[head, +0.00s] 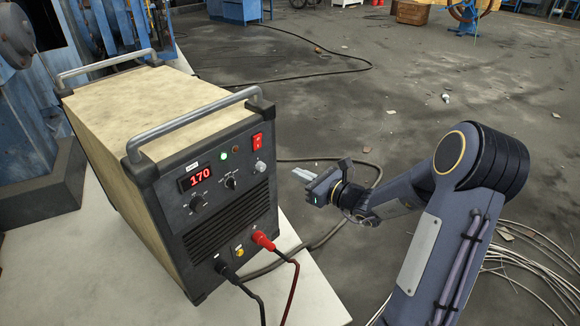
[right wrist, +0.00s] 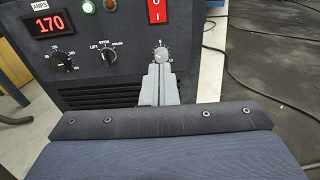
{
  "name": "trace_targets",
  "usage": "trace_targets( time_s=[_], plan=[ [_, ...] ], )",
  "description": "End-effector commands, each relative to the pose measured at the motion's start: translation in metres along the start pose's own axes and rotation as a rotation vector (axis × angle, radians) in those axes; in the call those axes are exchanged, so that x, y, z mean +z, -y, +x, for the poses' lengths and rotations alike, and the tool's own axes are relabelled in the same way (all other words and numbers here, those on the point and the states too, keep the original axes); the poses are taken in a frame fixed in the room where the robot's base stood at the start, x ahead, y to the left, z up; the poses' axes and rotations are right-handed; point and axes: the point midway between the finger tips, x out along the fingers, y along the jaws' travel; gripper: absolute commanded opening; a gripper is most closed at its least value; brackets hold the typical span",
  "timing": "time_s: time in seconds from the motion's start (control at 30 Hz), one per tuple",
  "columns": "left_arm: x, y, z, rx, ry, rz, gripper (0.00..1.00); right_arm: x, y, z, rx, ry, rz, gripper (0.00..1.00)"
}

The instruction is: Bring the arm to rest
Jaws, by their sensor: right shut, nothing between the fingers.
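My right gripper (head: 318,178) is in the middle of the head view, to the right of the welding machine's front panel. In the right wrist view its two grey fingers (right wrist: 158,88) are together with nothing between them, and they overlap the panel just below a small knob (right wrist: 161,54). The right arm comes in from the right of the head view, bent at a dark elbow joint. My left gripper does not show.
The welding machine (head: 128,120) stands on a pale table (head: 315,292); its display (head: 196,176) reads 170. Red and black cables (head: 291,280) leave its lower front. Loose wires (head: 525,250) lie at the right. Open floor (head: 400,90) lies beyond.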

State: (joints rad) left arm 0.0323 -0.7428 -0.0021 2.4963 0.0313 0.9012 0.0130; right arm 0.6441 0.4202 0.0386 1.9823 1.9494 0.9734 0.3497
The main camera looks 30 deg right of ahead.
Motion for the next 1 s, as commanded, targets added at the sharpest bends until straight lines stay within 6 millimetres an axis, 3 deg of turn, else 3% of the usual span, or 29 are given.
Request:
trace_targets(
  time_s=[0.7,0.77,0.87,1.0],
  plan=[
    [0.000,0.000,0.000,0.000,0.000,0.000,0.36,0.003,-0.006,-0.006,0.017,0.001,-0.019,0.00],
    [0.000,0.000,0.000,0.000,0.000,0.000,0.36,0.012,-0.018,-0.007,0.055,0.001,-0.066,0.00],
    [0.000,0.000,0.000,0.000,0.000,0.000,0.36,0.035,-0.059,-0.013,0.185,-0.004,-0.226,0.00],
    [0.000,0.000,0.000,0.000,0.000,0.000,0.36,0.066,-0.150,-0.049,0.473,-0.013,-0.634,0.00]
  ],
)
